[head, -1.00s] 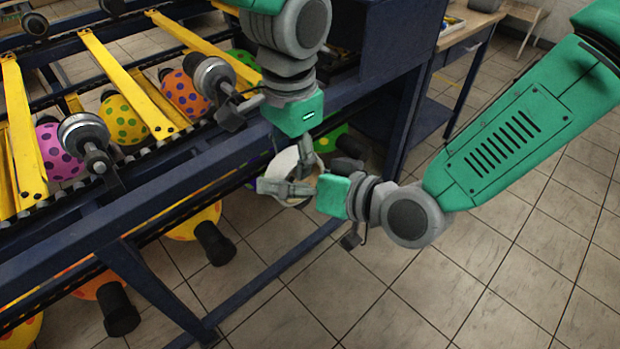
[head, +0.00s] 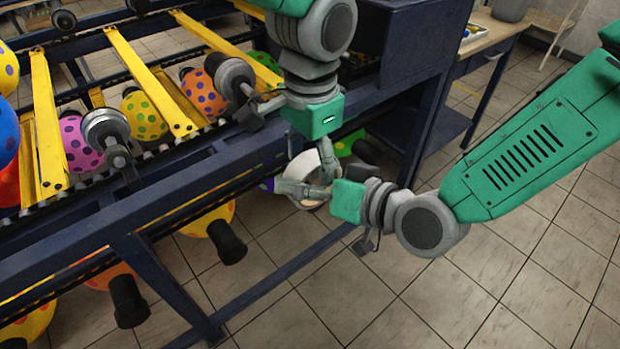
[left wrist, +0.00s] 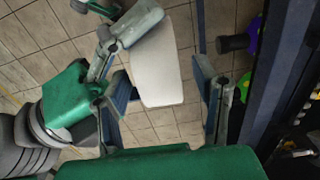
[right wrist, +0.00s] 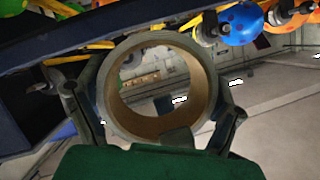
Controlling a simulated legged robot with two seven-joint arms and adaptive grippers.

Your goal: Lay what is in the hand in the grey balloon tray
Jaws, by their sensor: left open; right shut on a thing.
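A roll of wide tape (head: 326,160), pale outside with a brown core, is held in my right gripper (head: 312,190), beside the blue frame. In the right wrist view the roll (right wrist: 112,70) faces the camera, with the right gripper's fingers (right wrist: 155,118) at its sides. My left gripper (head: 312,160) points down over the roll, open. In the left wrist view its fingers (left wrist: 162,105) stand on either side of the roll's pale face (left wrist: 155,60), with visible gaps. A small pale tray (head: 476,31) lies on the wooden table at top right; I cannot tell whether it is the grey balloon tray.
The blue machine frame (head: 180,178) with yellow bars (head: 140,75) and several patterned balloons (head: 143,112) fills the left. A grey bin (head: 511,9) stands on the wooden table (head: 487,20) at top right. Tiled floor (head: 400,310) is open in front.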

